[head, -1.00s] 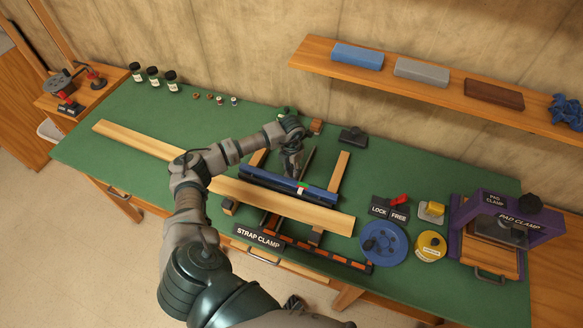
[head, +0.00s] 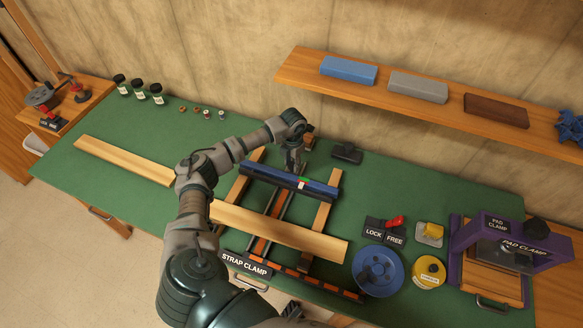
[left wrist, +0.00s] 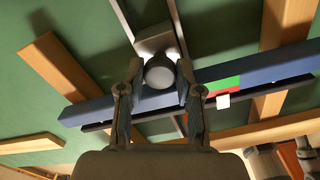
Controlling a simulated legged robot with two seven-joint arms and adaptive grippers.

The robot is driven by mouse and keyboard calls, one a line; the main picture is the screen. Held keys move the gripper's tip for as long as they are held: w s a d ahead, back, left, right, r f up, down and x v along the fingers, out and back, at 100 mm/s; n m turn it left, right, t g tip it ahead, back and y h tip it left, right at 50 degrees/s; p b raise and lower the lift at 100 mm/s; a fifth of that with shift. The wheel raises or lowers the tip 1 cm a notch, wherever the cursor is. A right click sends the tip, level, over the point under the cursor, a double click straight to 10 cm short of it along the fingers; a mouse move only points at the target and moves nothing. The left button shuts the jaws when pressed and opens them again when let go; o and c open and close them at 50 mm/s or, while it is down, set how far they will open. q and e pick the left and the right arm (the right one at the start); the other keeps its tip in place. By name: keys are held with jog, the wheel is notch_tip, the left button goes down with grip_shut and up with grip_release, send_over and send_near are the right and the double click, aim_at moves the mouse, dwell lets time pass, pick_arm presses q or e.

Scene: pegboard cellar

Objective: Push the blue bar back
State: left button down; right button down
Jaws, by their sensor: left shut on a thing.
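The blue bar (head: 325,188) lies across two dark rails of the strap clamp (head: 246,264), with a small green, red and white mark on it. The bar also shows in the left wrist view (left wrist: 265,70). My left gripper (head: 292,170) reaches down to the bar's middle. In the left wrist view its fingers (left wrist: 158,80) are shut on a round grey knob (left wrist: 159,72) at the bar. A long wooden board (head: 285,230) lies in front of the bar, with a clear gap between them. My right gripper is not in view.
Wooden strips (head: 322,212) lie under the bar on the green bench top. A small black block (head: 346,153) sits behind it to the right. A lock/free lever (head: 393,222), a blue wheel (head: 378,271) and a purple pad clamp (head: 505,245) stand at right.

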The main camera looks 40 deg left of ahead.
pick_arm(q)
jog(key=shift+w+a+r, duration=0.1)
jog(key=shift+w+r, duration=0.05)
jog(key=shift+w, duration=0.3)
jog(key=shift+w+a, duration=0.1)
jog(key=shift+a, duration=0.1)
jog(key=c, duration=0.8)
grip_release()
jog(key=shift+a, duration=0.1)
jog(key=shift+o, duration=0.2)
jog(key=shift+d+r, duration=0.1)
jog(key=shift+d, duration=0.1)
notch_tip(320, 180, up, 12)
jog(key=shift+a+f, duration=0.15)
jog(key=shift+f, duration=0.05)
jog(key=shift+s+f, duration=0.1)
jog(key=shift+s, duration=0.1)
